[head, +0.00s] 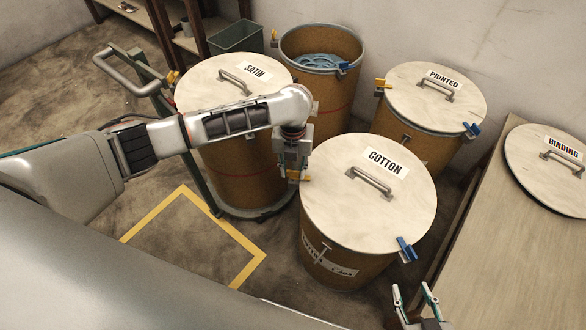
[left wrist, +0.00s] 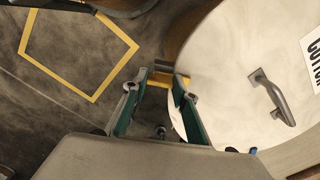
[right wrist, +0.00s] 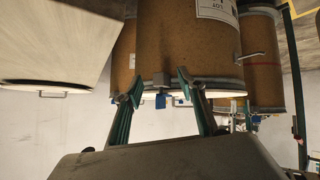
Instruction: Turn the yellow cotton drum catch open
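The cotton drum (head: 345,262) is a brown drum with a pale lid (head: 340,205) marked COTTON. Its yellow catch (head: 297,177) sits on the left rim, partly hidden by my left gripper (head: 292,172). In the left wrist view the yellow catch (left wrist: 182,80) lies across the space at the tips of my left gripper (left wrist: 158,82), whose fingers are apart; contact cannot be told. The drum's blue catch (head: 406,249) is on the right front rim. My right gripper (head: 416,293) is open and empty below it; the blue catch (right wrist: 161,101) shows between its fingers in the right wrist view.
The satin drum (head: 240,165) stands left behind my left arm. An open drum (head: 340,95) and the printed drum (head: 440,95) stand behind. A table (head: 510,260) with the binding lid (head: 550,165) is at right. A yellow floor outline (head: 250,262) surrounds clear floor.

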